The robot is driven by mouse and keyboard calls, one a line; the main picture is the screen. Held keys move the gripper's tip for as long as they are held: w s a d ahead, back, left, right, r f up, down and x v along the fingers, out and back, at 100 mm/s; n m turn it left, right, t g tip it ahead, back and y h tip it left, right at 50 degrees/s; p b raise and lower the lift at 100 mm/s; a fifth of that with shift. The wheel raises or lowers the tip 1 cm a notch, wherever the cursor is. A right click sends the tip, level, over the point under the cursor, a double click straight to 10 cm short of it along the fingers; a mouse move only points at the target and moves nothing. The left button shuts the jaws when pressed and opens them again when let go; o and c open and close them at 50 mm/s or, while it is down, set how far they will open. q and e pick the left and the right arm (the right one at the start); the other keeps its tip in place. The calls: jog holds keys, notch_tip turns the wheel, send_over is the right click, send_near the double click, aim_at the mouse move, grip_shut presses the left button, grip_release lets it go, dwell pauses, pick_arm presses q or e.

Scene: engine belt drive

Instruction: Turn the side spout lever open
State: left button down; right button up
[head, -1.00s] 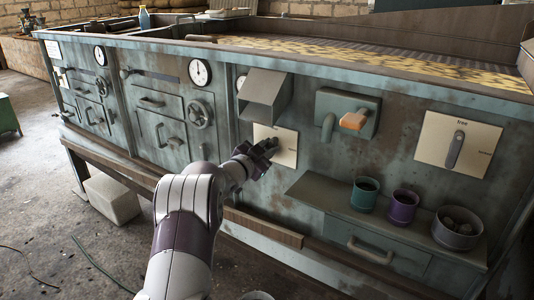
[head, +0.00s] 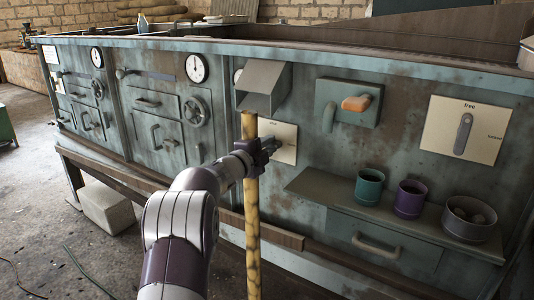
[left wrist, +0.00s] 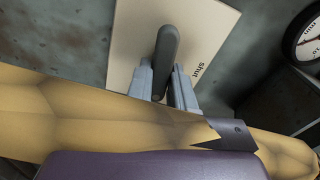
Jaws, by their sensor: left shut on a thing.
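The side spout lever (left wrist: 166,48) is a dark grey handle on a pale plate marked "shut" (left wrist: 205,35) in the left wrist view. My left gripper (left wrist: 162,85) is shut on the lever, with one finger on each side of it. In the head view the left gripper (head: 270,147) is at this plate (head: 288,140), and hides most of the lever. The grey box-shaped spout (head: 264,82) is above it. My right gripper is not in view.
To the right are an orange-handled valve (head: 356,103) and a second lever (head: 463,134) on a plate marked "free". A teal cup (head: 368,188), a purple cup (head: 409,199) and a dark bowl (head: 467,220) stand on the shelf (head: 315,187). Handwheel and drawers are at left.

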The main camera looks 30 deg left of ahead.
pick_arm(q)
jog(key=shift+f+m+b, duration=0.15)
jog(key=shift+m+b, duration=0.45)
jog(key=shift+m, duration=0.3)
jog(key=c, duration=1)
grip_release()
jog(key=s+a+p, duration=0.1)
jog(key=s+p, duration=0.1)
jog(key=s, duration=1)
jog(key=shift+s, duration=0.35)
